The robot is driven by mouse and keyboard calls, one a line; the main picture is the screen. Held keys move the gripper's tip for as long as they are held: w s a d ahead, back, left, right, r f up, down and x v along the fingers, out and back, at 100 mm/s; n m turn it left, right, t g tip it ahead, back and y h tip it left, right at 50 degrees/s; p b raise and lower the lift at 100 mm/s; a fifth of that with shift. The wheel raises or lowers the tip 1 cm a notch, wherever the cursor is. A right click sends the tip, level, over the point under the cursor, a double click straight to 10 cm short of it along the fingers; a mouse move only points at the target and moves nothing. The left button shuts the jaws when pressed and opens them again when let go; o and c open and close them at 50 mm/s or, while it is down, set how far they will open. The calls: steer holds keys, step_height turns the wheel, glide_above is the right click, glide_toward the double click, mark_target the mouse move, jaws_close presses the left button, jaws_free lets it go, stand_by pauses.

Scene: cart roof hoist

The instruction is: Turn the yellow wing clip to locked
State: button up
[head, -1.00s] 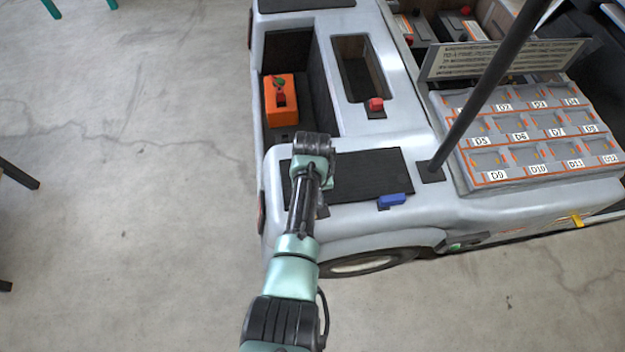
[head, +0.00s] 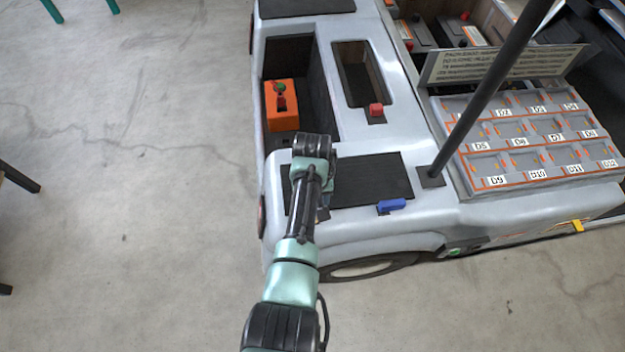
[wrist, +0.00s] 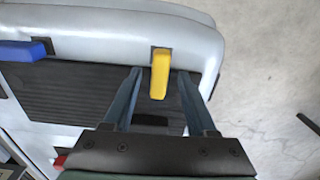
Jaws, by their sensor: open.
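The yellow wing clip (wrist: 160,72) shows in the wrist view on the cart's pale rim. It stands crosswise to the edge and reaches over the dark ribbed panel (wrist: 75,95). My gripper (wrist: 159,80) is open, with one finger on each side of the clip in the picture. Gaps show between clip and fingers; I cannot tell how far the tips are above the panel. In the head view my arm hides this clip, and my gripper's wrist (head: 313,150) is over the panel's left end.
A blue clip (head: 391,206) sits on the same edge, to the right in the head view. An orange box (head: 282,105) stands in a recess behind. A dark post (head: 480,105) rises beside the numbered tray (head: 540,180). Bare floor (head: 130,200) lies left.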

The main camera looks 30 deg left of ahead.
step_height(320, 180, up, 12)
steer(key=p, duration=0.2)
steer(key=shift+f, duration=0.15)
stand_by(0.4)
